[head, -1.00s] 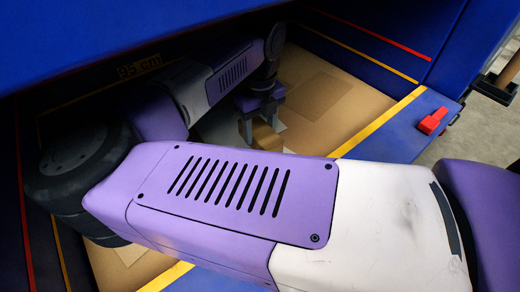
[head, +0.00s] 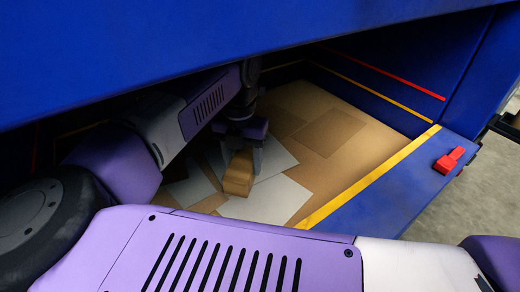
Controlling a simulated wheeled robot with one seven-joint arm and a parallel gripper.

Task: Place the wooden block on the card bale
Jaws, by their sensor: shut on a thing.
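The wooden block (head: 238,176) is a small tan piece held between the fingers of my gripper (head: 241,160). My gripper is shut on it and points down inside the blue bin. The card bale (head: 329,158) is the wide brown cardboard surface in the bin, with pale sheets lying on it. The block is over the pale sheets near the bale's middle. I cannot tell whether the block touches the surface below. My arm hides the bale's left and near parts.
The blue bin (head: 400,185) has a yellow-striped front edge and a red latch (head: 449,159) on the right. Its blue upper edge (head: 200,45) hangs over my arm. Pale sheets (head: 262,200) lie under the block. Bare cardboard shows to the right.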

